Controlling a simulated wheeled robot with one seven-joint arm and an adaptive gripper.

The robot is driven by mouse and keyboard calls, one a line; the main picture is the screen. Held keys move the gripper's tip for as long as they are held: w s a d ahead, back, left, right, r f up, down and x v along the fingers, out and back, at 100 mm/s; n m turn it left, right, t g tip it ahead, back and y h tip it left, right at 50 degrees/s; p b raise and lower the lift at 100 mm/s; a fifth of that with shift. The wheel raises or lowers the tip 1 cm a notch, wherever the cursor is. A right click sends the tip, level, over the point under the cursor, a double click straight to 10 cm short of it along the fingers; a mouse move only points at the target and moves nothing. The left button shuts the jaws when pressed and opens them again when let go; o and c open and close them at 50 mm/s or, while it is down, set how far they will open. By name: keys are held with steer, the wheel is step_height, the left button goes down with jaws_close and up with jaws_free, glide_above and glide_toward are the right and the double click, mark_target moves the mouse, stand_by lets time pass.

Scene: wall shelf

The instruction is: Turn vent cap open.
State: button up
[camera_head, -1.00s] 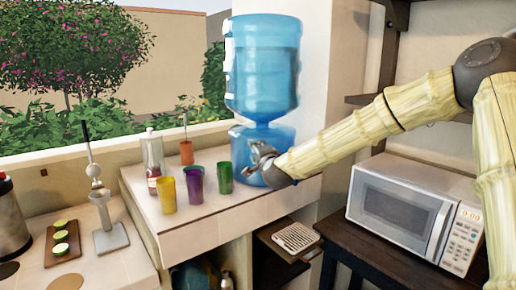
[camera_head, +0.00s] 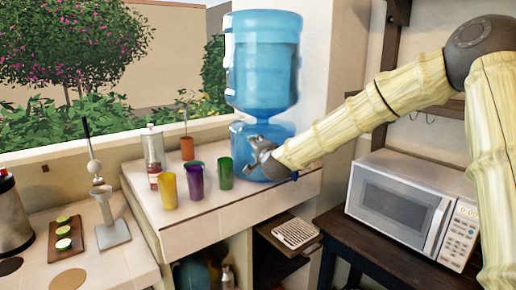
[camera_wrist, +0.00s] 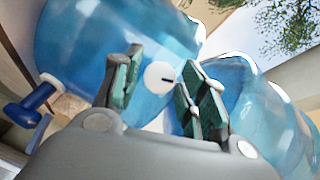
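The vent cap (camera_wrist: 159,77) is a white round knob with a dark slot, on the blue water dispenser (camera_head: 262,65). The dispenser stands on the tiled counter; its wall also fills much of the wrist view (camera_wrist: 85,45). My gripper (camera_head: 256,146) is at the dispenser's lower part in the head view. In the wrist view my gripper (camera_wrist: 158,92) is open, with its green-padded fingers on either side of the cap. I cannot tell whether the fingers touch it.
A blue tap (camera_wrist: 32,102) sticks out at the left in the wrist view. A yellow cup (camera_head: 168,190), a purple cup (camera_head: 195,182) and a green cup (camera_head: 225,173) stand left of my gripper. A microwave (camera_head: 396,205) is below my arm.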

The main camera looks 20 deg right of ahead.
stand_by(0.3)
steer(key=s+r, duration=0.1)
steer(key=s, duration=1.1)
steer(key=shift+a+r, duration=0.2)
steer(key=shift+a, duration=0.15)
steer(key=s+a+f+n+g+y, duration=0.1)
steer(key=s+a+f+n+g, duration=0.3)
steer(key=f, duration=1)
steer(key=s+d+f+n+g, duration=0.1)
steer(key=s+f, duration=0.6)
steer(key=f, duration=0.6)
steer(key=s+a+f+n+g+y, duration=0.1)
steer(key=s+a+f+n+g, duration=0.3)
steer(key=f, duration=1)
steer(key=s+d+f+n+g, duration=0.1)
steer(key=s+f, duration=0.5)
steer(key=s, duration=0.6)
steer(key=s+d+f+n+g, duration=0.1)
steer(key=s+f+n+g, duration=0.2)
steer(key=s+f, duration=0.4)
steer(key=s+d+f+n+g, duration=0.1)
steer(key=s+f+g, duration=0.2)
steer(key=s, duration=1.3)
step_height(320, 180, down, 4)
steer(key=shift+s+r+n+g+h, duration=0.2)
steer(key=shift+s+n+g+h, duration=0.1)
steer(key=shift+s+n+h, duration=0.1)
